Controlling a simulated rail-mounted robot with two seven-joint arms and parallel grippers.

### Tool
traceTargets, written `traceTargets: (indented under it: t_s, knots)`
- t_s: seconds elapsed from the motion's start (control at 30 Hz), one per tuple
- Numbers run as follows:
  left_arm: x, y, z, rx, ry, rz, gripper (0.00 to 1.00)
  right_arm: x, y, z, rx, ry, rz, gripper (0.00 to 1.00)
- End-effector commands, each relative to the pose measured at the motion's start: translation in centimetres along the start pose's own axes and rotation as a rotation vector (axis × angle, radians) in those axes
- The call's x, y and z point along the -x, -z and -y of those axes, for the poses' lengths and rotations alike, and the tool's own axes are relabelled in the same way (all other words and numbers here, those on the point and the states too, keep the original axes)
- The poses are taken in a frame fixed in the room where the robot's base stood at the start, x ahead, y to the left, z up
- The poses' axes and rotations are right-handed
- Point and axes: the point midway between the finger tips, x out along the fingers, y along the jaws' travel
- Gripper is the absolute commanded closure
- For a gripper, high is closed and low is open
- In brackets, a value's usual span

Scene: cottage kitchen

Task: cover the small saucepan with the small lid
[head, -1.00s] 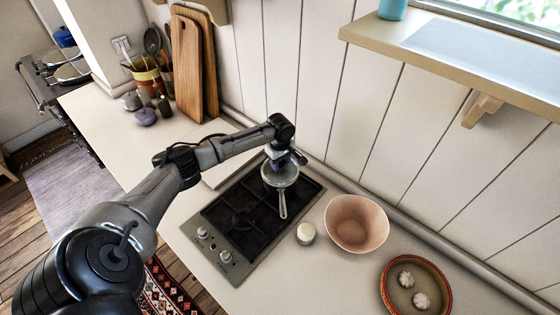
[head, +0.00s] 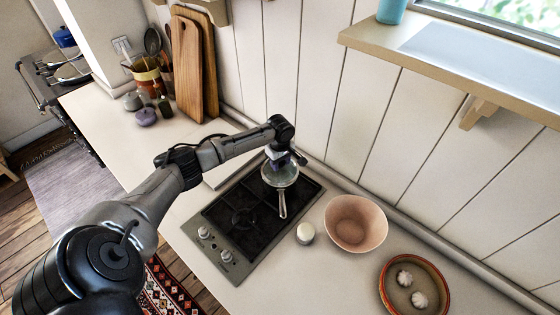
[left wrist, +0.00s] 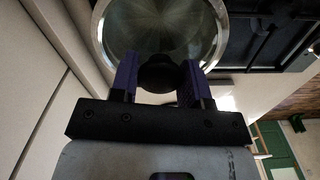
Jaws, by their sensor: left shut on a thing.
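The small saucepan (head: 282,206) is on the back right of the hob, its handle pointing toward the front; its body is mostly hidden. The small lid (head: 279,176), glass with a metal rim, is over the saucepan's top. It also shows in the left wrist view (left wrist: 160,28), where it fills the top middle. My left gripper (head: 282,160) is above the lid, shut on its dark knob (left wrist: 161,73) between two purple finger pads. I cannot tell whether the lid's rim touches the pan all round. My right gripper is not in view.
The black hob (head: 240,218) has free burners left of the pan. A white-topped jar (head: 305,233) and a pink bowl (head: 356,222) stand to its right, with a brown dish (head: 415,285) beyond. Cutting boards (head: 190,65) lean on the wall at the back left.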

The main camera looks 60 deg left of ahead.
Motion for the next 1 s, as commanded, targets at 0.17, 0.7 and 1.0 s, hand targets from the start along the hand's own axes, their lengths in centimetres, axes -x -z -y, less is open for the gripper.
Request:
traceTargets:
  t_s: [0.17,0.7,1.0]
  knots:
    - [0.08,0.01,-0.02,0.0,-0.001,0.0,0.86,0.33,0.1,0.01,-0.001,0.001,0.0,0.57]
    - [-0.18,0.02,-0.02,0.0,-0.001,0.0,0.86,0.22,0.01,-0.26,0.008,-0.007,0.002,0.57]
    - [-0.74,0.03,-0.03,0.001,-0.001,0.0,0.86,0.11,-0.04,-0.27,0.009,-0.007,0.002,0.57]
